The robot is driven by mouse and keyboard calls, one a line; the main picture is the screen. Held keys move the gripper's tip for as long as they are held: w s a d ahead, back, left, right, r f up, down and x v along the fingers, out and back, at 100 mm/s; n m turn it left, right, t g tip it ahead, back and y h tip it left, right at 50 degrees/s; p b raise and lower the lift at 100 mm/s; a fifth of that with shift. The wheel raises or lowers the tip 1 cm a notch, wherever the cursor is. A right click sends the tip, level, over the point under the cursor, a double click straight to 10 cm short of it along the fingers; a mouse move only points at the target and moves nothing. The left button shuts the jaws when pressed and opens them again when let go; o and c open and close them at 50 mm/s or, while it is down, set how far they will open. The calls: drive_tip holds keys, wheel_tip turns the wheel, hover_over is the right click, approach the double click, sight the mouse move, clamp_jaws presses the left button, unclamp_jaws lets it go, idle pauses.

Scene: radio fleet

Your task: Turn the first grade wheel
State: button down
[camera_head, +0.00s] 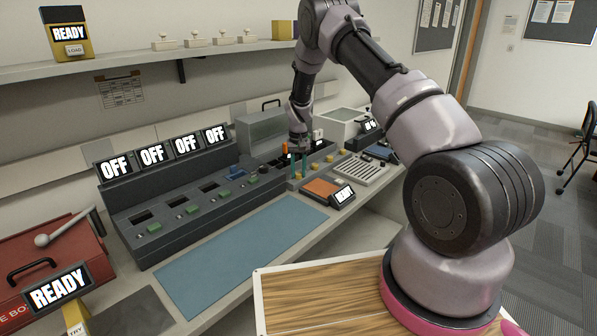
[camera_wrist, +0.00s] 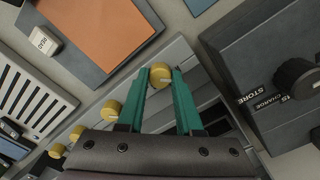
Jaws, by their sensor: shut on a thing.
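The grade wheels are small yellow knobs in a row on a grey unit (camera_wrist: 187,52). The end wheel (camera_wrist: 161,76) sits between the green fingertips of my gripper (camera_wrist: 163,76) in the wrist view. My gripper is shut on this wheel, with a finger on each side. The other yellow wheels, such as the neighbouring one (camera_wrist: 110,110), run down to the left in the wrist view. In the head view my gripper (camera_head: 297,168) points down at the unit, and a second wheel (camera_head: 315,167) shows to the right.
A dark box with a knob (camera_wrist: 296,77) labelled STORE and CHARGE stands close to the gripper. An orange pad (camera_head: 321,188) lies in front of the unit. A dark console with several OFF displays (camera_head: 152,155) stands left. A blue mat (camera_head: 235,255) is clear.

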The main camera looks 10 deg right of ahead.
sight(299, 173)
drive_tip(key=c, duration=0.6)
unclamp_jaws()
wheel_tip(299, 173, up, 11)
drive_tip(key=shift+f, duration=0.1)
